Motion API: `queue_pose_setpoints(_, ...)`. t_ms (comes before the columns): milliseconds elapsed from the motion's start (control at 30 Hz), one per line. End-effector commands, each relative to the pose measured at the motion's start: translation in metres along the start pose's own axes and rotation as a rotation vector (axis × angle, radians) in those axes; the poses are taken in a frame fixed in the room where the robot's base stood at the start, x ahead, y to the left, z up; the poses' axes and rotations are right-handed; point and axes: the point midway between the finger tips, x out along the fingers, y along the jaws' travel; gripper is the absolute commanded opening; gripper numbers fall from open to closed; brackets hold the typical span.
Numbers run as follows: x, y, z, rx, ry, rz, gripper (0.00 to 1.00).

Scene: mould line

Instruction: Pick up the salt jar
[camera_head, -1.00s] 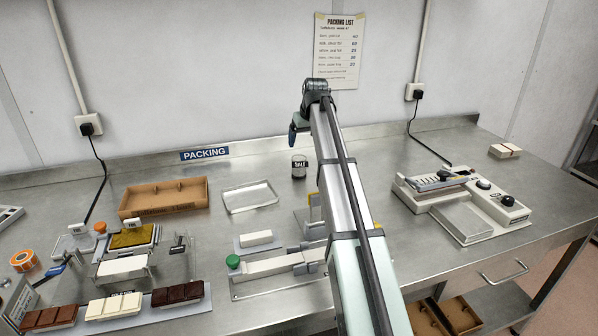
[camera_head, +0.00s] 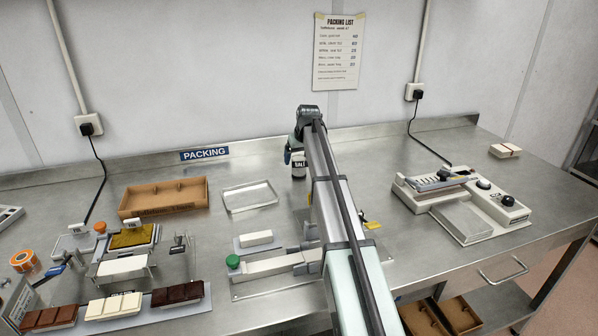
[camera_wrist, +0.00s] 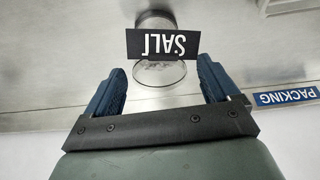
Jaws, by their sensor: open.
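The salt jar (camera_head: 299,168) stands on the steel bench near the back wall, with a black label reading SALT. In the wrist view the jar (camera_wrist: 160,73) is clear glass with its label turned upside down in the picture. My gripper (camera_wrist: 162,82) is open, with one blue finger on each side of the jar's near end. I see gaps between the fingers and the jar. In the head view my gripper (camera_head: 291,150) is at the top of the jar, partly hidden by my own arm.
An empty metal tray (camera_head: 250,208) and a cardboard box (camera_head: 163,213) lie left of the jar. A sealing machine (camera_head: 460,200) stands to the right. Chocolate bars (camera_head: 178,294) lie at the front left.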

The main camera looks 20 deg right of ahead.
Motion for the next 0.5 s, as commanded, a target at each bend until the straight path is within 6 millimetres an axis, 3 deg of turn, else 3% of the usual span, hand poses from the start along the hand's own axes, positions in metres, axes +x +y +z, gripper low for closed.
queue_pose_setpoints(100,0.0111,0.0000,0.0000,0.000,0.000,0.000,0.88)
queue_pose_setpoints(333,0.0126,-0.0001,0.0002,0.000,0.001,0.000,0.88)
queue_pose_setpoints(500,0.0125,-0.0002,0.0002,0.000,0.001,0.000,0.73)
